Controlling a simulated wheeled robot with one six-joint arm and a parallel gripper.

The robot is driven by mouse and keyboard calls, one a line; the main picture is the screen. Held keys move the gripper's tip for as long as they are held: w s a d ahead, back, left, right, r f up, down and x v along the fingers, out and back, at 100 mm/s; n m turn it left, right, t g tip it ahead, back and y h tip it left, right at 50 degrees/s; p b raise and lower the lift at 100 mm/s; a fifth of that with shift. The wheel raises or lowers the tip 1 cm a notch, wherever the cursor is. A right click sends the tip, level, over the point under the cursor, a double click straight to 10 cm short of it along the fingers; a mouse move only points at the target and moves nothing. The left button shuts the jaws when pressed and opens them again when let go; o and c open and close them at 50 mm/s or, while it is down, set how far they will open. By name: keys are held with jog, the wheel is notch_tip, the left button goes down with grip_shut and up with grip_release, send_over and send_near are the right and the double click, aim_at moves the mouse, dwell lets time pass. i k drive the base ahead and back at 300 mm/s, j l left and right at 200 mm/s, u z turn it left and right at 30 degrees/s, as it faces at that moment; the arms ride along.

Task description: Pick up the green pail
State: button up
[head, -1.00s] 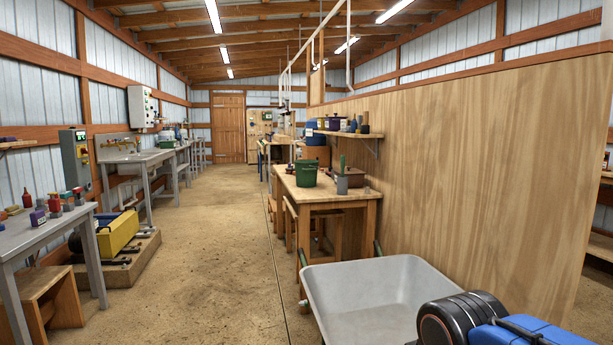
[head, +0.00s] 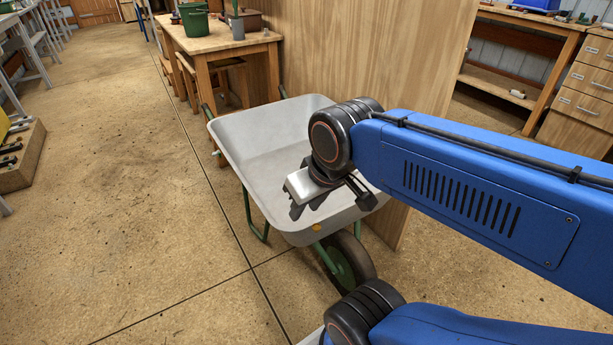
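The green pail (head: 195,19) stands upright on the wooden table (head: 226,40) at the top left of the head view. The top edge of the picture comes close to its rim. My gripper (head: 300,207) hangs over the grey wheelbarrow tray, well short of the table and nearer to me. Its dark fingers point down and left; the wrist partly covers them, so I cannot tell how far apart they are. Nothing shows held in it.
The grey wheelbarrow (head: 240,150) stands between my arm and the table. A plywood partition (head: 370,60) rises to the right.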

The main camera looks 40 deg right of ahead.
aim_at(193, 15)
jog(key=u, duration=0.15)
jog(key=i+j, duration=0.1)
jog(key=j, duration=0.25)
jog(key=i+j, duration=0.15)
jog(key=j, duration=0.15)
jog(key=i+j, duration=0.1)
jog(key=j, duration=0.25)
jog(key=i+j, duration=0.25)
jog(key=i, duration=0.2)
jog(key=i+j+u, duration=0.1)
jog(key=i, duration=0.35)
jog(key=i+j, duration=0.3)
jog(key=i, duration=0.15)
jog(key=i+z, duration=0.25)
jog(key=i, duration=0.6)
jog(key=i+j+z, duration=0.25)
jog(key=i, duration=0.55)
